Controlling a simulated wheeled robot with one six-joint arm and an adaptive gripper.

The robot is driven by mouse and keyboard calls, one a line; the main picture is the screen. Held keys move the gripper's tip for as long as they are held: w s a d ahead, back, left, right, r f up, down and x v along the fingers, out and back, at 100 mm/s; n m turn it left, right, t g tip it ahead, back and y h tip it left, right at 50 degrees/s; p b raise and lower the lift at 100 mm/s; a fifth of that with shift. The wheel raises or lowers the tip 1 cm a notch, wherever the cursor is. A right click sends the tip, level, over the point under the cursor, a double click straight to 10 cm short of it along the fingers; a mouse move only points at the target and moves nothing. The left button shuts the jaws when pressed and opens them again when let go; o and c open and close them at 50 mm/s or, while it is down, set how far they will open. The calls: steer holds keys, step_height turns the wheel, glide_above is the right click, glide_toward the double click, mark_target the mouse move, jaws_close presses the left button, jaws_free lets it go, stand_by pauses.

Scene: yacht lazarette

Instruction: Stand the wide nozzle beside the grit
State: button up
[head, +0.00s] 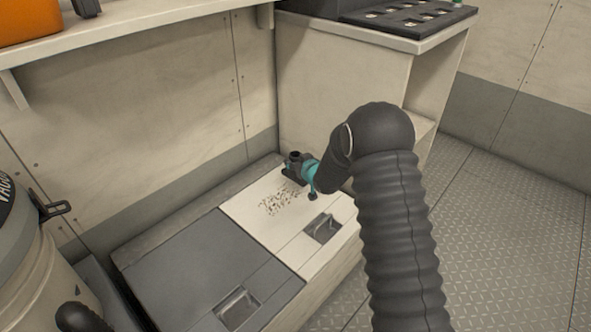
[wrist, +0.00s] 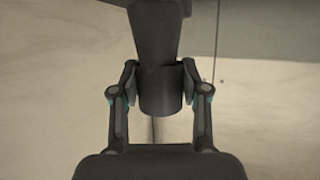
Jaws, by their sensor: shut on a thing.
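The grit (head: 280,200) lies as a scatter of small dark specks on the white locker lid. The wide nozzle (head: 293,172) is dark, with a round open neck at its top. It is upright at the back edge of the grit, on or just above the white lid; I cannot tell if it touches. My gripper (head: 305,174) comes in from the right, shut on the nozzle's neck. In the wrist view the nozzle (wrist: 159,88) sits between both fingers, its wider part running off the top of the picture. The far side of its foot is hidden.
The white lid (head: 250,215) has a recessed handle (head: 322,229). A grey lid (head: 195,270) adjoins it at left. A vacuum (head: 25,255) stands at far left. A cabinet (head: 340,90) rises behind, with a dark holed rack (head: 410,14) on top. An orange box (head: 28,20) is on the shelf.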

steer(key=shift+f, duration=1.6)
steer(key=shift+f, duration=0.2)
steer(key=o, duration=1.2)
steer(key=shift+c, duration=0.2)
